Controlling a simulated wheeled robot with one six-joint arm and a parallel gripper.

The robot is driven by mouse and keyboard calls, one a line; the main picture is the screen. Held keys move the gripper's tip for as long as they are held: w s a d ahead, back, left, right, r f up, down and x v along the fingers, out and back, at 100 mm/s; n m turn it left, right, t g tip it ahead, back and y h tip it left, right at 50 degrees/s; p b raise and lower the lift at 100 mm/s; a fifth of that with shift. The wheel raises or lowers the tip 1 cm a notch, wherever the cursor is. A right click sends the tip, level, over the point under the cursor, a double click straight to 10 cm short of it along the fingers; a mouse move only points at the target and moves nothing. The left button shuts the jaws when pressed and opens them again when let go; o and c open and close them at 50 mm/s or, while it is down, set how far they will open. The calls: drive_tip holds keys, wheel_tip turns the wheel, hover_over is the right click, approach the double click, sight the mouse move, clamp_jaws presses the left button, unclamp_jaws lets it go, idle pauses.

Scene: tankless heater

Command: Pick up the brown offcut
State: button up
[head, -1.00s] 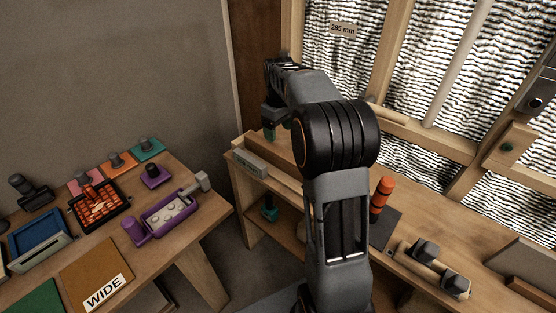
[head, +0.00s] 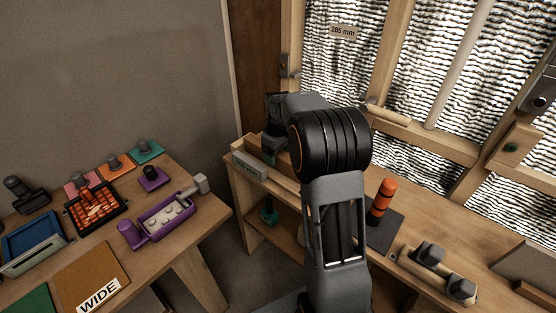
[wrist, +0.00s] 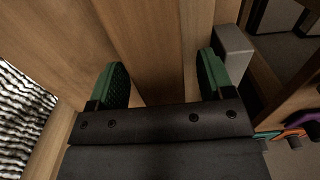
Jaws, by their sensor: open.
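My gripper (head: 272,156) is open over the far left end of the bench in the head view, pointing down. In the wrist view its two green-padded fingers (wrist: 165,82) stand apart. A brown wooden strip (wrist: 148,45) shows between and beyond them. I cannot tell whether this is the brown offcut or part of the bench, and no contact with the fingers shows. In the head view my arm hides much of this spot.
A grey block (head: 250,165) sits at the bench's left edge, close by the right finger in the wrist view (wrist: 232,52). An orange-and-black cylinder (head: 381,203) stands on a dark mat. The side table (head: 205,220) holds trays and a purple holder (head: 165,218).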

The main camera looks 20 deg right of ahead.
drive_tip(key=shift+c, duration=0.2)
drive_tip(key=c, duration=1.2)
drive_tip(key=shift+o, duration=0.2)
drive_tip(key=shift+r, duration=0.1)
